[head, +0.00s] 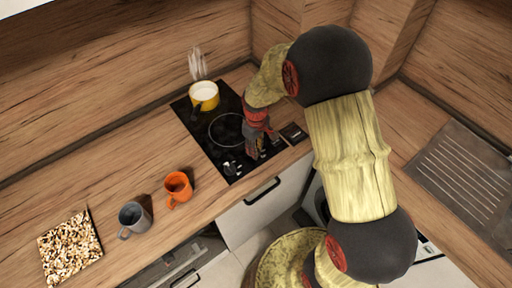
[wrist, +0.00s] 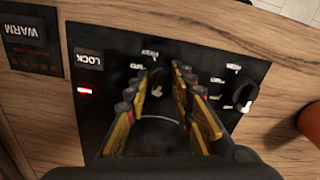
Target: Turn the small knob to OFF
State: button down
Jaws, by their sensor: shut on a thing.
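In the wrist view, a small dark knob (wrist: 157,85) with a pale pointer mark sits between the fingers of my gripper (wrist: 156,92). The fingers stand on both sides of the knob and are shut on it. Printed marks surround it, too small to read. A second knob (wrist: 243,96), black with a white pointer, stands to the right on the same black panel, apart from my fingers. In the head view, my gripper (head: 254,152) is down at the front right of the black hob (head: 203,133). It hides the held knob there.
A LOCK key (wrist: 89,59) and a red light (wrist: 84,90) lie left of the held knob, with a WARM panel (wrist: 24,31) beyond. A yellow pot (head: 204,95) is on the hob. Orange (head: 178,187) and grey (head: 133,217) mugs stand on the counter.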

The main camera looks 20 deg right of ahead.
jog(key=shift+n, duration=0.9)
jog(key=c, duration=1.6)
grip_release()
jog(key=shift+o, duration=0.5)
notch_tip(320, 180, up, 12)
